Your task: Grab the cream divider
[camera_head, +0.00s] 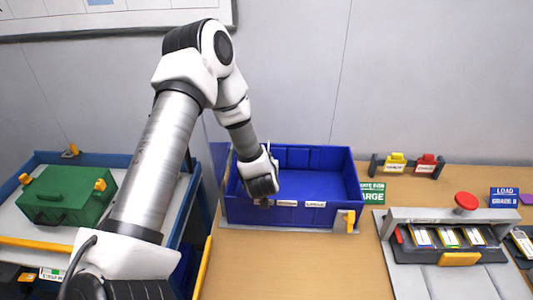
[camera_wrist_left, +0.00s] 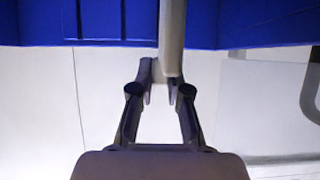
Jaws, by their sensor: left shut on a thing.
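The cream divider (camera_wrist_left: 172,38) shows in the left wrist view as a narrow upright strip coming down from the top edge to my fingertips. My left gripper (camera_wrist_left: 160,85) is shut on its near end. The bin's blue wall also crosses the top of the left wrist view (camera_wrist_left: 110,25). My right gripper is not in view.
A green case (camera_head: 68,193) sits on the cart at left. A grey fixture with a red button (camera_head: 466,201) is at right. The wooden table in front of the bin is clear.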

